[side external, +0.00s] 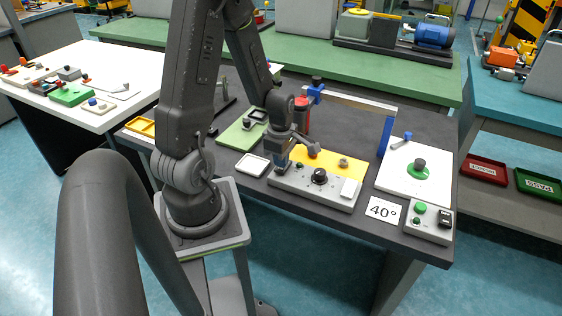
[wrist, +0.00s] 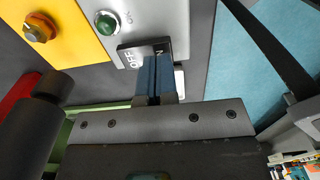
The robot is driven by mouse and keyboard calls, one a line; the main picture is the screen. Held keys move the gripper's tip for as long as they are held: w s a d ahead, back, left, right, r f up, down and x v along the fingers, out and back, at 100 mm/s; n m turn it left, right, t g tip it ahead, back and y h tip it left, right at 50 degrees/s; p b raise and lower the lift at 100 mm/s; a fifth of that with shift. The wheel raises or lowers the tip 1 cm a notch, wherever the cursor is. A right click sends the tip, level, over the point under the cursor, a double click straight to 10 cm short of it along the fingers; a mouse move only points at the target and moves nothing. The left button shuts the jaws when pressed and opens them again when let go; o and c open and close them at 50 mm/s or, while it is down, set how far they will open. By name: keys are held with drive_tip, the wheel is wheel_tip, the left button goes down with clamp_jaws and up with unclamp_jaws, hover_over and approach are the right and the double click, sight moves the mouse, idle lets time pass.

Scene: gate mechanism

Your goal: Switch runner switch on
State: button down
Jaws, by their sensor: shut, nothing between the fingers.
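The runner switch (wrist: 131,56) is a black rocker with white OFF and ON lettering at the end of a grey panel (wrist: 178,22). My gripper (wrist: 153,60) has its blue fingers pressed together and empty. In the wrist view they cover the middle of the switch, and I cannot tell whether they touch it. In the side view my gripper (side external: 281,164) points down at the left end of the grey control box (side external: 333,198), and the switch is hidden there. A green lamp (wrist: 107,22) sits beside the switch, marked OK.
The box also carries a black dial (side external: 319,176) and a white block (side external: 349,188). Behind it are a yellow plate (side external: 358,171) and a blue-posted gate (side external: 386,137). A white tray (side external: 252,165) lies left. A 40° card (side external: 383,209) lies right.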

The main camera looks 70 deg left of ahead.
drive_tip(key=shift+f, duration=0.55)
drive_tip(key=shift+f, duration=0.2)
drive_tip(key=shift+w+a+r, duration=0.35)
drive_tip(key=shift+w+a, duration=0.15)
drive_tip(key=shift+r, duration=0.1)
idle(0.3)
wheel_tip(320, 180, up, 14)
drive_tip(key=s+d, duration=0.2)
drive_tip(key=shift+f, duration=0.2)
idle(0.5)
